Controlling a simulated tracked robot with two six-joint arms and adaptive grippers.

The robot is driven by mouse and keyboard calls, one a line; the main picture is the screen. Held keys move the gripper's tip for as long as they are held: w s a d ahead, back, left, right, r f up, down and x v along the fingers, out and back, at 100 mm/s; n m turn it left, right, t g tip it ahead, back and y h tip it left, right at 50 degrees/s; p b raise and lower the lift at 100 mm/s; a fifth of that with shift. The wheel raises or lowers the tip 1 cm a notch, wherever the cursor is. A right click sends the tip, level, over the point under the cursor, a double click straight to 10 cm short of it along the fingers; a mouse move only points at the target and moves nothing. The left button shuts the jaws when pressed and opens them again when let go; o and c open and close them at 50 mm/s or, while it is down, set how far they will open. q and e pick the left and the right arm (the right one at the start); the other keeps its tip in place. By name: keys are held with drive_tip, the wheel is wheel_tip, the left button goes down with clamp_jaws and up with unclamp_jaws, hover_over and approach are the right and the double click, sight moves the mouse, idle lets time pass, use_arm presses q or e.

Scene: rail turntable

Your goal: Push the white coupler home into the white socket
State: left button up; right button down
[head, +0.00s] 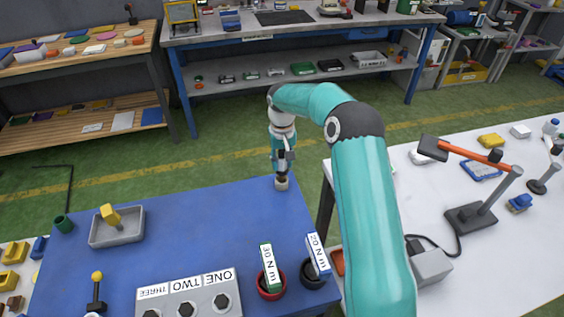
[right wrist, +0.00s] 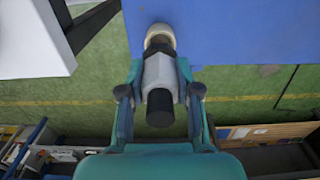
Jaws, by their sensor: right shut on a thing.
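My right gripper (head: 284,156) is at the far right corner of the blue table. In the right wrist view my gripper (right wrist: 159,70) is shut on the white coupler (right wrist: 158,72), a pale grey-white body with a black end, with one finger on each side. The coupler's far end meets the pale ring of the white socket (right wrist: 160,36) at the table's edge, roughly in line with it. How deep it sits in the socket is hidden. In the head view the socket (head: 281,184) shows as a small pale block below the gripper. My left gripper is not in view.
The blue table (head: 190,225) holds a grey tray (head: 117,241), a box labelled ONE, TWO, THREE (head: 189,300) and two torque tools, 30 N m (head: 268,265) and 20 N m (head: 318,254), in cups. A white table (head: 480,260) stands to the right. The blue table's middle is clear.

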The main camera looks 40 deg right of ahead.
sight(282, 151)
drive_tip(key=shift+r+p, duration=0.6)
drive_tip(key=shift+r, duration=1.4)
drive_tip(key=shift+r, duration=2.5)
